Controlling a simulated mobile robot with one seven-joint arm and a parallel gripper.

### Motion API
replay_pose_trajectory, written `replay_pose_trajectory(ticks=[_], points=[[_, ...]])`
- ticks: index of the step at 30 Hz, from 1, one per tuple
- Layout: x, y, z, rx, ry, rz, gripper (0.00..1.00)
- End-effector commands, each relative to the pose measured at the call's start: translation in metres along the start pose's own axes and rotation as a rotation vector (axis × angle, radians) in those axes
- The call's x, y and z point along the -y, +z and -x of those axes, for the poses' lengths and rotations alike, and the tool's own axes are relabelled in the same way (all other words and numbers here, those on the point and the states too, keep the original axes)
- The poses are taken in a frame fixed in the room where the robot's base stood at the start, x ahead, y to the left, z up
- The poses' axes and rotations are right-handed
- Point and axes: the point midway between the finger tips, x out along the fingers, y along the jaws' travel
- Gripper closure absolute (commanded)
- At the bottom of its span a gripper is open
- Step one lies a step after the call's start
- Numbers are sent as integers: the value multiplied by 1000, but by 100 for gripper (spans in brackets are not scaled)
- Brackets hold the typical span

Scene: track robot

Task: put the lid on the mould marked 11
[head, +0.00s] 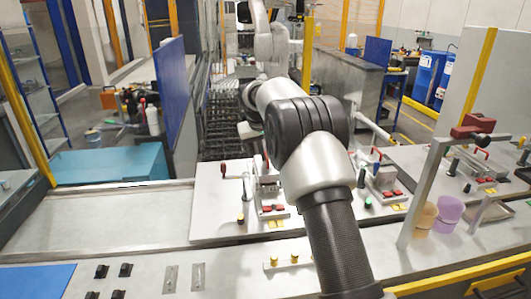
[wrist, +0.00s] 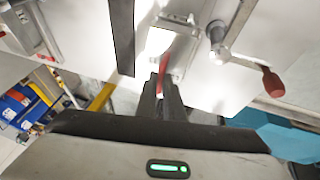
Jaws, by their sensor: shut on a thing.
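In the wrist view my gripper (wrist: 163,88) has its dark fingers close together on a narrow red handle (wrist: 164,62). What the handle belongs to is not clear. In the head view my arm hides the gripper. Two metal fixtures with red blocks and yellow pads stand on the pale bench, one left of my arm (head: 268,190) and one right of it (head: 384,182). I can read no number 11 on any mould, and I cannot pick out a lid for certain.
A lever with a red knob (wrist: 273,83) sticks out close to my gripper on the right in the wrist view. An upright metal post (head: 425,195) stands right of my arm. The left bench top (head: 100,222) is clear.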

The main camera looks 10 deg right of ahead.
Motion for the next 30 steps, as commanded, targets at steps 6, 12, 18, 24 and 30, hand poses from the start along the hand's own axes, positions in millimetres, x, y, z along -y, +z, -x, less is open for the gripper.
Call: replay_pose_trajectory(ticks=[6,12,18,24,30], points=[[0,0,0,-3,0,0,100],[0,-1,0,-3,0,0,100],[1,1,-3,-3,0,0,100],[2,2,-7,-4,0,0,100],[2,2,-8,-3,0,0,100]])
